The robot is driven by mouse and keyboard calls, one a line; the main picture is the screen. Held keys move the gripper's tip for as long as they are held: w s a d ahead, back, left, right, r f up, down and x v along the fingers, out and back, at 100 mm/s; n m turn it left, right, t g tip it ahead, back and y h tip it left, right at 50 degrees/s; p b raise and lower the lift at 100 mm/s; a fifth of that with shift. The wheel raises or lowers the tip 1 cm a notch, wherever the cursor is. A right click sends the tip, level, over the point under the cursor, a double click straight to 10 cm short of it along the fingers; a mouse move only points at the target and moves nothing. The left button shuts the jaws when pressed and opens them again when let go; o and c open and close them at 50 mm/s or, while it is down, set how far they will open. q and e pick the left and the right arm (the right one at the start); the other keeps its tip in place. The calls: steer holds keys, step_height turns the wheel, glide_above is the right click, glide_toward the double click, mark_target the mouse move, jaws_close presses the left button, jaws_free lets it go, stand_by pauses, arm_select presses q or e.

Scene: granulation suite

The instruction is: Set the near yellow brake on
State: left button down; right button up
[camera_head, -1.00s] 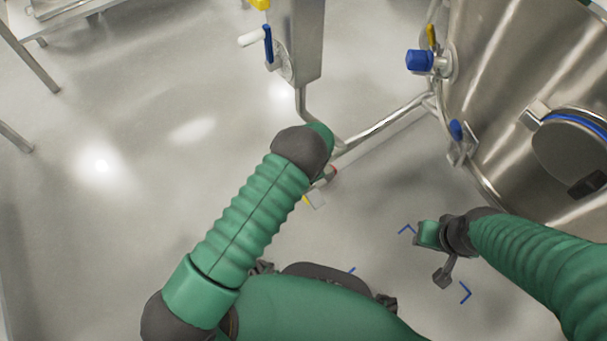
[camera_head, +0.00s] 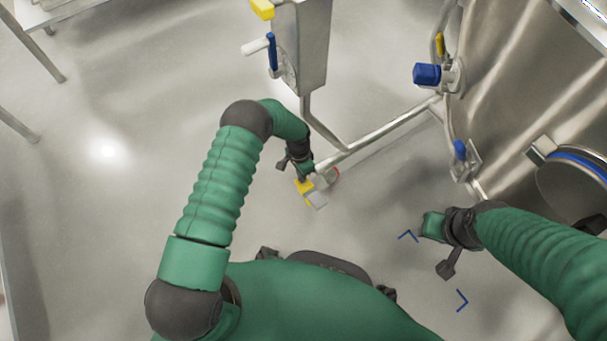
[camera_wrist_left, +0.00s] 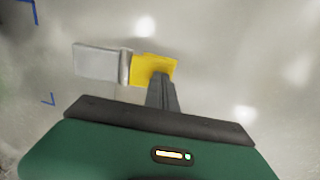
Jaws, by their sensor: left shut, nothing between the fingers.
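The near yellow brake (camera_head: 304,187) is a small yellow pedal low at the near end of the steel frame leg, by a caster. A grey plate (camera_head: 316,201) adjoins it. In the left wrist view the yellow pedal (camera_wrist_left: 145,66) lies just past my fingertips, with the grey plate (camera_wrist_left: 97,62) to its left. My left gripper (camera_head: 300,177) is shut and empty, pointing down over the pedal. Its dark fingers (camera_wrist_left: 161,82) overlap the pedal's right part in the wrist view; I cannot tell whether they touch. My right gripper (camera_head: 447,262) is at the lower right, away from the brake.
A steel column (camera_head: 302,45) with a blue lever (camera_head: 271,52) stands beyond the brake. A large steel vessel (camera_head: 520,90) with a blue knob (camera_head: 427,74) fills the right. A steel rack (camera_head: 35,45) is at the upper left. The floor at left is clear.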

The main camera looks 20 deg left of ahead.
arm_select(q)
steer(key=shift+w+a+f, duration=0.1)
steer(key=shift+a+f, duration=0.05)
steer(key=shift+f, duration=0.35)
stand_by(0.3)
